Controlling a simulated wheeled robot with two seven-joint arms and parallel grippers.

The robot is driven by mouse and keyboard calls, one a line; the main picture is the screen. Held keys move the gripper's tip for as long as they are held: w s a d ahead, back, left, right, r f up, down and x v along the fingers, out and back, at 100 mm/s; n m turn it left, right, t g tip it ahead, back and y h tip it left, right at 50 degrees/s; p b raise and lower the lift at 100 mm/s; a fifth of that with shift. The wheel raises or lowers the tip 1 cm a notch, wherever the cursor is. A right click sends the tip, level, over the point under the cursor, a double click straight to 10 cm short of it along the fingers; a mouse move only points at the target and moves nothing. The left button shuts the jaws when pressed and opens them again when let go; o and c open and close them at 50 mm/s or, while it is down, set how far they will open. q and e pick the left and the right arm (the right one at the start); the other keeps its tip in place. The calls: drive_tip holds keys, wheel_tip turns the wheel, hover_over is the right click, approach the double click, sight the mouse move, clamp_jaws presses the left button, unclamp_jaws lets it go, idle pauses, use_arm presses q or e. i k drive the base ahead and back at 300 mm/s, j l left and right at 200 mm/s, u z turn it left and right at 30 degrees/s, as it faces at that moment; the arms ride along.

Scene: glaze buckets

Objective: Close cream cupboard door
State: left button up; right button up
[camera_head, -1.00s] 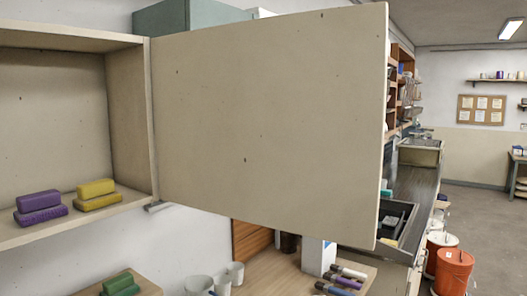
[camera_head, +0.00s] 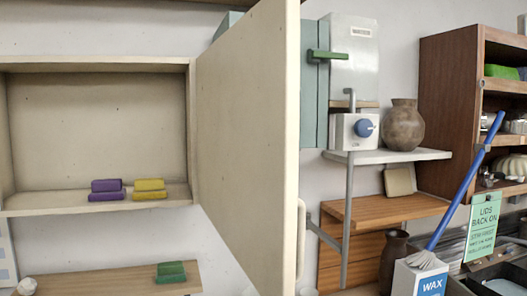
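The cream cupboard (camera_head: 192,110) is on the wall at the left, with its front open. Its cream door (camera_head: 250,140) is hinged on the cupboard's right side and stands wide open, swung out towards me. Purple sponge-like blocks (camera_head: 107,190) and yellow ones (camera_head: 149,189) are stacked on the cupboard floor, clear of the door. A pale handle-like bar (camera_head: 301,235) shows low beside the door's free edge. Neither of my grippers is in view.
A teal cabinet (camera_head: 313,95) is partly hidden behind the door. To its right are a white dispenser with a blue knob (camera_head: 360,130), a brown vase (camera_head: 403,126) on a shelf, and a wax box (camera_head: 420,278) with a blue-handled brush. Green blocks (camera_head: 170,272) lie on a lower shelf.

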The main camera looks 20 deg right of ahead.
sight(248, 81)
drive_tip(key=i+l+u, duration=0.1)
drive_tip(key=l, duration=0.25)
drive_tip(key=i+l+u, duration=0.1)
drive_tip(key=l, duration=0.25)
drive_tip(key=i+l, duration=0.25)
drive_tip(key=i+l+u, duration=0.15)
drive_tip(key=l, duration=0.3)
drive_tip(key=k+l+u, duration=0.1)
drive_tip(key=l, duration=0.35)
drive_tip(key=k+l, duration=0.35)
drive_tip(key=k+l+u, duration=0.15)
drive_tip(key=l, duration=0.35)
drive_tip(key=k, duration=0.1)
